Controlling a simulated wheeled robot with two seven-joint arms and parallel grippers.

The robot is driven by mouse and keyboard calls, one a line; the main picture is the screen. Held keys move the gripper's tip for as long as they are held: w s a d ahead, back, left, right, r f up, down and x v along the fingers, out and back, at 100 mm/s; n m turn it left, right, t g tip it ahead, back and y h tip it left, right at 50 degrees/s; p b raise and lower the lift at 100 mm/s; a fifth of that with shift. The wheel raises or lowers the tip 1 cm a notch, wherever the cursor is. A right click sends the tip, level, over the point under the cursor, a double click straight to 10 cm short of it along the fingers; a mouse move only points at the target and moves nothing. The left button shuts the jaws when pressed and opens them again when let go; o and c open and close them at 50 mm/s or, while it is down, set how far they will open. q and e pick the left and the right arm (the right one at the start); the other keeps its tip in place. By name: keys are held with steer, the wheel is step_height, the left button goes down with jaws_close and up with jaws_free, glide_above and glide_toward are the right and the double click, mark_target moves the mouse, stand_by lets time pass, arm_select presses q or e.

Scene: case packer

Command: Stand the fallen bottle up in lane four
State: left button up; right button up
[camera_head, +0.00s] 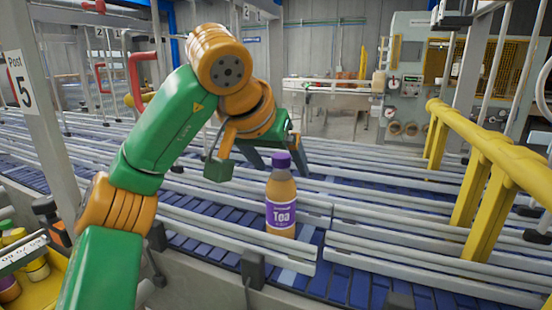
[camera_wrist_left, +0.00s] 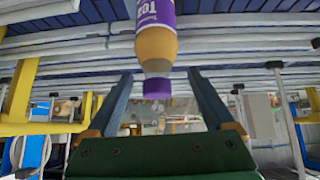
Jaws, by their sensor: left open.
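A tea bottle (camera_head: 281,208) with a purple cap and purple label stands upright among the blue conveyor lanes, between grey guide rails, in the head view. Its base is partly hidden by the near rail. My left gripper (camera_head: 281,162) is open at the height of the cap, with one dark finger on each side of it. In the left wrist view, which is upside down, the bottle (camera_wrist_left: 156,42) hangs from the top edge with its cap between the open fingers (camera_wrist_left: 160,78). I see no clear contact. My right gripper is out of view.
Long grey rails (camera_head: 400,258) divide the blue lanes (camera_head: 345,283). A yellow railing (camera_head: 485,150) stands at the right. A post marked 5 (camera_head: 22,82) and a yellow bin (camera_head: 42,285) with bottles are at the left. The lanes right of the bottle look clear.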

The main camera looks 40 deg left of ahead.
arm_select(q)
steer(key=p+v, duration=0.3)
steer(key=v, duration=0.9)
